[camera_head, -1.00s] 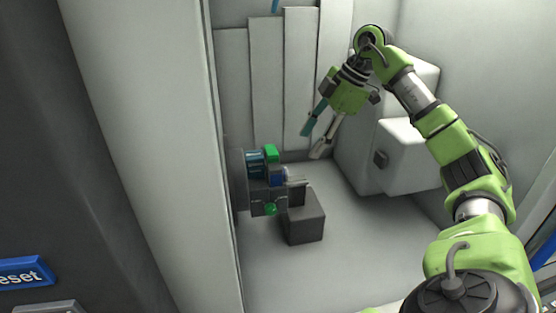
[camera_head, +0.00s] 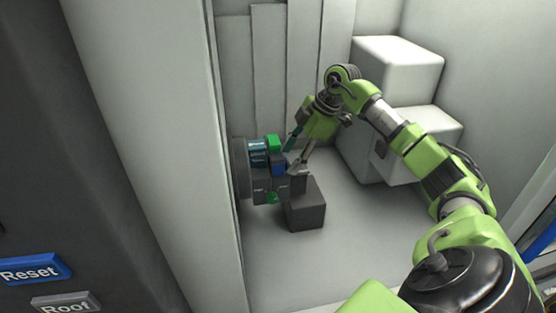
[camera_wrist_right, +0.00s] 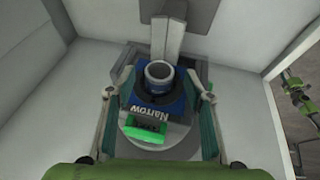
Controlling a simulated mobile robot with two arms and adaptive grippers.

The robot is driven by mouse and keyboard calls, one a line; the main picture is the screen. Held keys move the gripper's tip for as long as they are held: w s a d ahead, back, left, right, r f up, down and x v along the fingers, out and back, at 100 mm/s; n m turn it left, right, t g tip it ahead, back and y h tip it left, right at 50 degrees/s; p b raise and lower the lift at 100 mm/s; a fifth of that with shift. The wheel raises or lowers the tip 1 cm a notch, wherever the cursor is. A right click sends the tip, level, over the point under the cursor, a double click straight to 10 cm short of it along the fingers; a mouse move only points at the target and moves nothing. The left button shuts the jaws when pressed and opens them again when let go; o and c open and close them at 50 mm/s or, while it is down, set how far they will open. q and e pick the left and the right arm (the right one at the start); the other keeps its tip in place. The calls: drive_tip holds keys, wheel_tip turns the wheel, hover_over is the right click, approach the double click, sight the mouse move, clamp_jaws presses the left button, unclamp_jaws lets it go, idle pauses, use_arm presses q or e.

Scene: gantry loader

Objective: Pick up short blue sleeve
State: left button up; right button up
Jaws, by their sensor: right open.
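A short blue piece marked NARROW (camera_wrist_right: 152,112), which I take for the short blue sleeve, sits in the round chuck-like holder on the wall. A pale grey open ring stands at its middle in the wrist view. In the head view the blue piece (camera_head: 278,168) is partly covered by my right gripper (camera_head: 291,158). My right gripper is open, and in the wrist view its fingers (camera_wrist_right: 157,106) stand on either side of the blue piece with gaps visible. Contact cannot be told. My left gripper is not in view.
A green block (camera_head: 273,142) is on the holder's upper side. The grey round holder (camera_head: 241,168) is fixed to the left wall. A dark grey box (camera_head: 306,210) stands just right of it. White boxes (camera_head: 398,62) are at the back right. The floor in front is clear.

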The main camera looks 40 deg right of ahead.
drive_tip(key=shift+x, duration=1)
clamp_jaws()
drive_tip(key=shift+r, duration=0.15)
drive_tip(key=shift+w+r+b, duration=0.1)
drive_tip(key=shift+r+b, duration=0.3)
drive_tip(key=shift+b, duration=0.05)
drive_tip(key=s+d+b, duration=0.4)
drive_tip(key=d, duration=0.4)
wheel_tip(320, 180, up, 14)
drive_tip(key=s+d+p, duration=0.1)
drive_tip(key=p, duration=0.2)
drive_tip(key=shift+d+r, duration=0.2)
drive_tip(key=shift+s+p, duration=0.1)
drive_tip(key=shift+p, duration=0.2)
